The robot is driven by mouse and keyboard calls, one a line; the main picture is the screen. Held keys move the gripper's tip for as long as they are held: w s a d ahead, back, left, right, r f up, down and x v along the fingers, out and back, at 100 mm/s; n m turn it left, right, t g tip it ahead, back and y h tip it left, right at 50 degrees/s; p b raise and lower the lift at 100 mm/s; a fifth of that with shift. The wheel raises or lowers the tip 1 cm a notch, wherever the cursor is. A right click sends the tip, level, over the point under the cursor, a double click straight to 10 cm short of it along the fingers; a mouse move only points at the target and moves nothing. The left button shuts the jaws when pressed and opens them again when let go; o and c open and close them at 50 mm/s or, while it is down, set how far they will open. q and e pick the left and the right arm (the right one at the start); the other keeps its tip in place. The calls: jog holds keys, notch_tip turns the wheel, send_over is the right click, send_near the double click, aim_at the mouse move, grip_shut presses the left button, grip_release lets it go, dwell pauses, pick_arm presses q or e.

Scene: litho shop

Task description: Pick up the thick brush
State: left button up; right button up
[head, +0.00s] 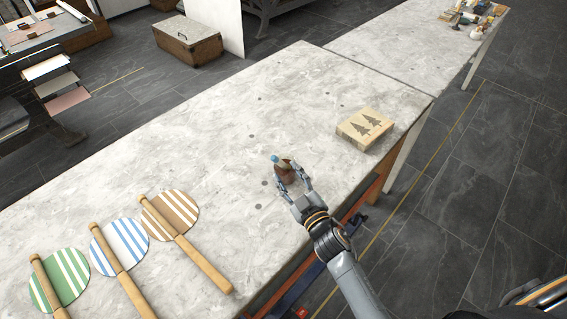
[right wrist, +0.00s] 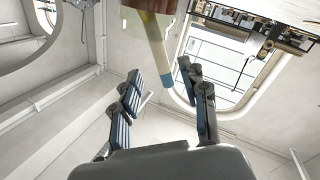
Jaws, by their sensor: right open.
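The brush, a cream handle with a blue end (head: 275,159), leans tilted in a small brown pot (head: 284,177) on the pale stone table. Its bristles are hidden. My right gripper (head: 289,174) is open, with its fingers around the pot and brush. In the right wrist view the brush (right wrist: 155,42) comes down from the brown pot (right wrist: 150,4) at the top edge. Its blue end lies near the right finger of my gripper (right wrist: 162,77); I cannot tell whether they touch. My left gripper is not in view.
A wooden block with two dark trees (head: 365,129) lies right of the pot. Three striped discs with wooden rollers (head: 170,215) lie at the left. The stone table (head: 215,130) is clear behind the pot. A second table (head: 400,40) holds small items at the far right.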

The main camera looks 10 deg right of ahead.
aim_at(280, 164)
jog(key=shift+p+x, duration=0.45)
jog(key=shift+x, duration=2.6)
jog(key=shift+s+a, duration=0.1)
jog(key=shift+s, duration=0.05)
jog(key=shift+c, duration=0.7)
grip_shut()
